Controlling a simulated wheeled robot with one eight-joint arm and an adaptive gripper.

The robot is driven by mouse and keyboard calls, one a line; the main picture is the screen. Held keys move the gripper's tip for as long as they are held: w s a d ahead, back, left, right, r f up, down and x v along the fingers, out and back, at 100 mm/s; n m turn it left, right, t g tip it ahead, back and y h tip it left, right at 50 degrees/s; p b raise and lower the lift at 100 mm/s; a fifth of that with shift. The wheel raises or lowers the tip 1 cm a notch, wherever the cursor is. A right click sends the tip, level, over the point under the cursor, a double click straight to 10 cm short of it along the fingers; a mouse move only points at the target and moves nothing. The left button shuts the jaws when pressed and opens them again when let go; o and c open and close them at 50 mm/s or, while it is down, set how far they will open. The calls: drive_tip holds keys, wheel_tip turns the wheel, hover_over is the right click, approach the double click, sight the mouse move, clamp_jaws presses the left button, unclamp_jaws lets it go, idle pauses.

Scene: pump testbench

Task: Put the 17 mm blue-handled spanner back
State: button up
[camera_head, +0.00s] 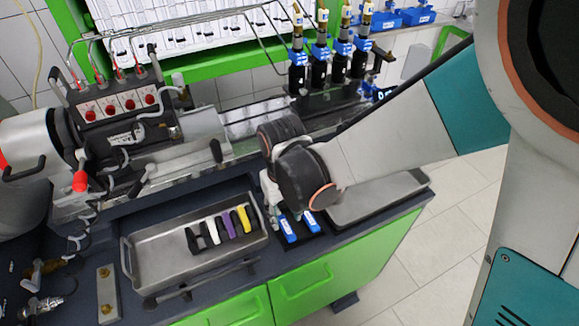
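Two blue handles (288,230) lie side by side on a dark patch of the bench, just right of the metal tray. The second blue handle (310,221) is the right one. Their far ends are hidden by my arm, and I cannot read which is 17 mm. My gripper (274,207) points down just behind the left blue handle, mostly covered by my wrist. Its fingertips are too small and hidden to tell if they are open or touch a tool.
A metal tray (150,272) on the bench holds several tools with black, white, purple and yellow handles. A second, empty-looking tray (385,197) is at the right. The pump machinery (120,115) stands behind. Green drawers (318,284) form the bench front.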

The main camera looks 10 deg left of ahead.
sight(285, 222)
wheel_tip(285, 222, up, 10)
drive_tip(key=p, duration=0.6)
drive_tip(key=shift+f, duration=0.15)
drive_tip(key=shift+d, duration=0.1)
